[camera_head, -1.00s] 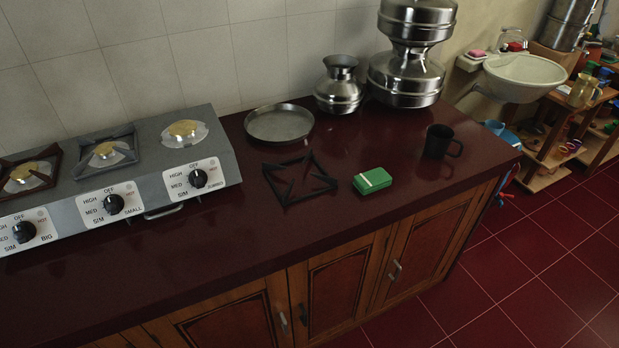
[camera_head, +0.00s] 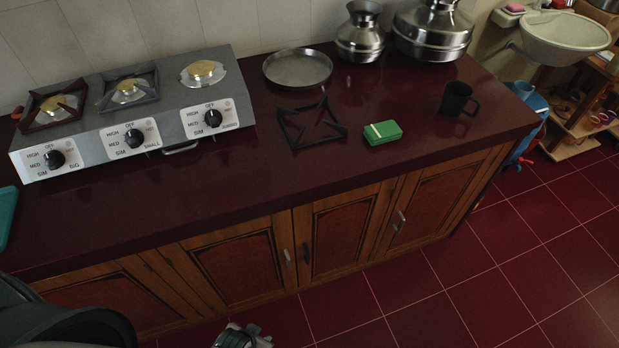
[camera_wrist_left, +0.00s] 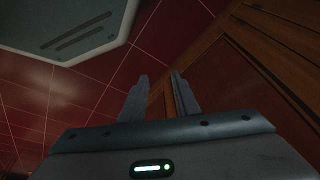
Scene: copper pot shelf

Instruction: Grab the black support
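The black support (camera_head: 320,140), a square metal frame with inward prongs, lies flat on the dark red countertop in the head view, in front of the round metal tray and left of the green box. My left gripper (camera_head: 243,338) shows only in part at the bottom edge of the head view, low in front of the cabinets and well away from the support. In the left wrist view its two fingers (camera_wrist_left: 160,98) stand apart with nothing between them. The support is not in the left wrist view. My right gripper is not in view.
The gas stove (camera_head: 130,115) stands at the left, with similar supports on two burners. The round tray (camera_head: 298,68), green box (camera_head: 383,132) and black mug (camera_head: 458,99) are near the support. The countertop (camera_head: 230,185) in front is clear. Wooden cabinets (camera_head: 345,235) are below.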

